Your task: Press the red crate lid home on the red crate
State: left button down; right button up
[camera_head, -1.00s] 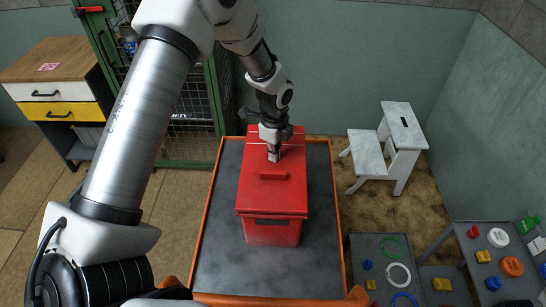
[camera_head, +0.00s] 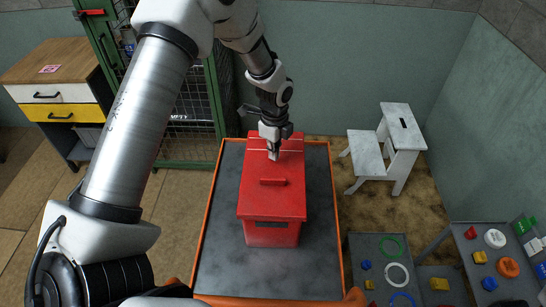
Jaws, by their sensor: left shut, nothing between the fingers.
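The red crate (camera_head: 271,234) stands on a dark grey cart top with an orange rim, below the middle of the view. The red crate lid (camera_head: 272,203) lies over the crate's top and has a raised red handle across its middle. My left gripper (camera_head: 273,157) is shut and empty, pointing down at the far half of the lid. Its tips are at or just above the lid; I cannot tell if they touch. Whether the lid sits fully down at its far edge is hidden by the gripper. My right gripper is not in view.
The cart top (camera_head: 225,255) is clear around the crate. A white step stool (camera_head: 388,150) stands to the right. Grey tables with coloured rings and knobs (camera_head: 395,272) are at the lower right. A green wire cage (camera_head: 190,120) and a drawer cabinet (camera_head: 60,90) stand at the left.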

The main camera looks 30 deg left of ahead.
aim_at(274, 165)
pick_arm(q)
notch_tip(274, 165, up, 7)
jog(key=p, duration=0.5)
jog(key=shift+f, duration=0.15)
